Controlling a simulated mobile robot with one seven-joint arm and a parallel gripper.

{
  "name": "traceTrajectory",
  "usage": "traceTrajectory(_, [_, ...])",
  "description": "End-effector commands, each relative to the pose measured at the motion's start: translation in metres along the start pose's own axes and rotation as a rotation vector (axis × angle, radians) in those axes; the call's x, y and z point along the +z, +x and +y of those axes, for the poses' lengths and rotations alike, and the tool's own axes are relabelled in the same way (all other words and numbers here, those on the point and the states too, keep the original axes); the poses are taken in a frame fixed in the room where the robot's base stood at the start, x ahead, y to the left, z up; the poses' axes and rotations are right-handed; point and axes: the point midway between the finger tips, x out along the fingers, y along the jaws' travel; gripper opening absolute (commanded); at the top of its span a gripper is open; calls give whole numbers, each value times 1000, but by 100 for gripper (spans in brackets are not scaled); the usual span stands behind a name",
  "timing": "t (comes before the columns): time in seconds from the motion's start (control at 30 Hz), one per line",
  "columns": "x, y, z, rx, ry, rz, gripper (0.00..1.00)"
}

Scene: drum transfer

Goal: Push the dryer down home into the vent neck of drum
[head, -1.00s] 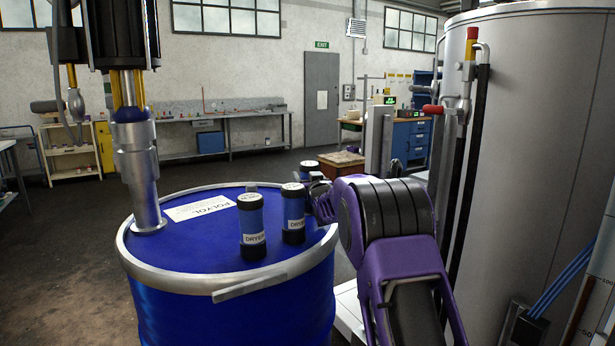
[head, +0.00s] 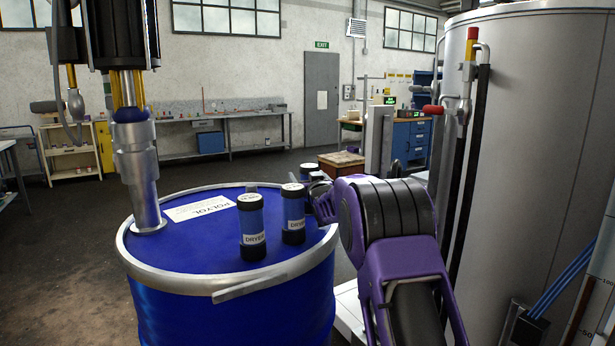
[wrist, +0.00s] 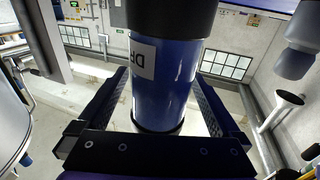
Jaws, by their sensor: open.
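The blue drum (head: 190,245) stands at the left with a white POLYOL label on its lid. Two upright blue dryers with black ends, a front one (head: 252,228) and one to its right (head: 293,215), stand at the lid's right side. A third dark cap with a pale top (head: 308,170) shows behind them, beside my gripper (head: 320,188). In the wrist view a blue dryer (wrist: 162,85) stands between the two spread fingers of my gripper (wrist: 158,110). Its label is partly cut off. The vent neck and the dryer's seating are hidden.
A metal pump tube (head: 142,185) enters the lid at the left. A large pale tank (head: 545,150) with pipes stands close at the right. A wooden-topped box (head: 342,160) is behind the arm. Open floor lies left of the drum.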

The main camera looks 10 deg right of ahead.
Motion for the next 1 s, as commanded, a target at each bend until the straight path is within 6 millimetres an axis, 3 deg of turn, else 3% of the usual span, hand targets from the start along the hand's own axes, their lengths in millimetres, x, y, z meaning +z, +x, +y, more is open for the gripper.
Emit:
traceTrajectory(0.03, [20,-1,1,3,2,-40,100])
traceTrajectory(0.4, [-67,-1,1,2,0,-2,100])
traceTrajectory(0.6, [-96,-1,0,0,0,11,100])
traceTrajectory(1.0, [-105,-2,0,0,-1,15,100])
